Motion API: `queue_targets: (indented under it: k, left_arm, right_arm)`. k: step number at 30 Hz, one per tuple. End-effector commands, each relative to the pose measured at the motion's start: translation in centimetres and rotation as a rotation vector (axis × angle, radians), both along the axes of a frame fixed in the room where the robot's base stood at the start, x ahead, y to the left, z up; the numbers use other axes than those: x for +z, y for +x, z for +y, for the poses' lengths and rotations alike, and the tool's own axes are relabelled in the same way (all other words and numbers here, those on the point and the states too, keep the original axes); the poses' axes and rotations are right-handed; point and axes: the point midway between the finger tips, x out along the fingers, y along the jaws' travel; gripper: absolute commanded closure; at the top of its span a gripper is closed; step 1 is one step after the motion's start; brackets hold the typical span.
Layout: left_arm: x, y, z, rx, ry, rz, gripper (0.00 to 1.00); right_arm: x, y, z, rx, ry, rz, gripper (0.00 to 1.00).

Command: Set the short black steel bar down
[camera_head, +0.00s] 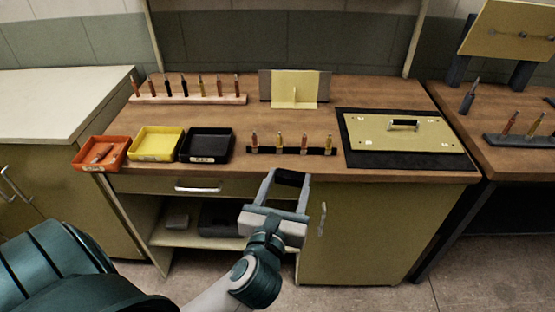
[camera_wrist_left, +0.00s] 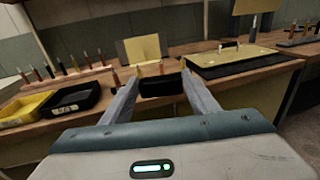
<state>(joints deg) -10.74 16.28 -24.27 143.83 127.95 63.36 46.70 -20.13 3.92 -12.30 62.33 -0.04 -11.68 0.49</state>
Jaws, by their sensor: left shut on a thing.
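My left gripper (camera_head: 287,178) is in front of the wooden workbench's front edge. Its two fingers are shut on the short black steel bar (camera_head: 290,178), which spans the gap between the fingertips. In the left wrist view the bar (camera_wrist_left: 160,86) shows as a dark block between the fingertips (camera_wrist_left: 158,84). The bar appears held in the air, apart from the bench top (camera_head: 285,130). My right gripper is in neither view.
Orange (camera_head: 100,152), yellow (camera_head: 156,144) and black (camera_head: 206,146) trays stand front left. A black strip with upright pins (camera_head: 290,150) lies just behind the gripper. A pale panel with a handle (camera_head: 400,132) lies on a dark mat at right. Bare wood shows mid-bench.

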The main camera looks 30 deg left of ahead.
Motion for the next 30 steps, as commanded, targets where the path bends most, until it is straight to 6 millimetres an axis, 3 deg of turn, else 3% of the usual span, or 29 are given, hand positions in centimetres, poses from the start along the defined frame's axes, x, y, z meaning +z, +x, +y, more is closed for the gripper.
queue_targets:
  k: [1,3,8,21,30]
  left_arm:
    - [1.6,0.2,0.8,0.048,-0.007,-0.005,0.81]
    - [2.7,0.3,2.0,0.111,-0.006,-0.002,0.81]
    - [3.9,0.0,3.8,0.202,-0.005,0.005,0.81]
    - [3.8,0.0,4.1,0.218,-0.001,0.005,0.81]
    - [2.5,1.4,4.9,0.218,-0.001,0.002,0.81]
  right_arm:
    - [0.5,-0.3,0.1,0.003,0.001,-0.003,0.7]
    - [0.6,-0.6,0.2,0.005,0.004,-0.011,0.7]
    - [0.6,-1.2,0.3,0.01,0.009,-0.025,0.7]
    - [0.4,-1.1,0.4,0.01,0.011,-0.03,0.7]
    - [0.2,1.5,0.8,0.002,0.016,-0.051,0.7]
